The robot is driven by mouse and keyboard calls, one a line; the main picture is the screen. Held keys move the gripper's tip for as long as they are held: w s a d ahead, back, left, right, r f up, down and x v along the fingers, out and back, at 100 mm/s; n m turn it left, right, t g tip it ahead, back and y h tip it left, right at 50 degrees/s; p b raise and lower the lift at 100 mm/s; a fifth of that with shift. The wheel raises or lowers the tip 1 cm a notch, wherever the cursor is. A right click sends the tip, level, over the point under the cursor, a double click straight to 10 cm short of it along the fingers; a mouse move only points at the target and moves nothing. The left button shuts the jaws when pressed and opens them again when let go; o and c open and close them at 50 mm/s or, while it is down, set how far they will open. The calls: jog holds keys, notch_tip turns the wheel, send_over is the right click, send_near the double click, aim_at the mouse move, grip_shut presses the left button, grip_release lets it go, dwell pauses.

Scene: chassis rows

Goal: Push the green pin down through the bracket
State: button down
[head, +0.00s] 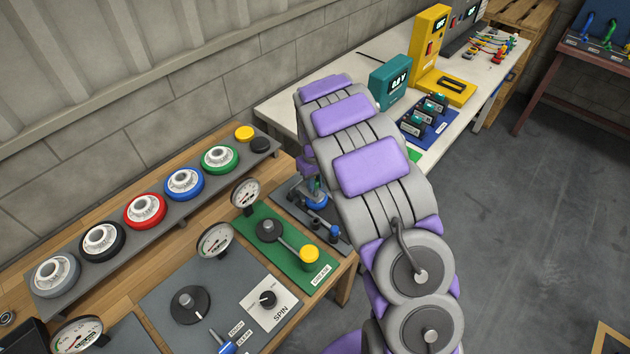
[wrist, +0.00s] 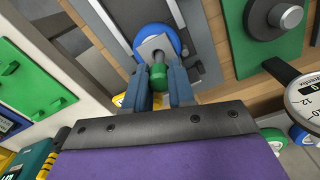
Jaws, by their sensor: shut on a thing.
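The green pin (wrist: 158,73) shows in the wrist view between the two blue-grey fingers of my gripper (wrist: 157,82), which is shut on it. The grey bracket (wrist: 154,47) lies just beyond the pin, in front of a round blue part (wrist: 172,36). The pin's far end meets or overlaps the bracket's near edge in the picture; I cannot tell how deep it sits. The blue part (head: 317,201) shows there on a dark grey plate beside my arm.
A green panel (head: 280,245) with a yellow-knobbed lever stands close to the grey plate. Dial gauges (head: 215,240) rise from the wooden bench. A rack (head: 150,225) of coloured wheels lines the wall. A white table (head: 450,115) with devices is behind. Grey floor at right is clear.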

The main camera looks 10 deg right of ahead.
jog(key=shift+s+f, duration=0.1)
jog(key=shift+f, duration=0.5)
jog(key=shift+f, duration=0.1)
jog(key=c, duration=1.1)
grip_release()
jog(key=shift+f, duration=0.1)
jog(key=shift+o, duration=1.1)
jog(key=shift+r, duration=0.2)
notch_tip(320, 180, up, 17)
jog(key=p, duration=0.3)
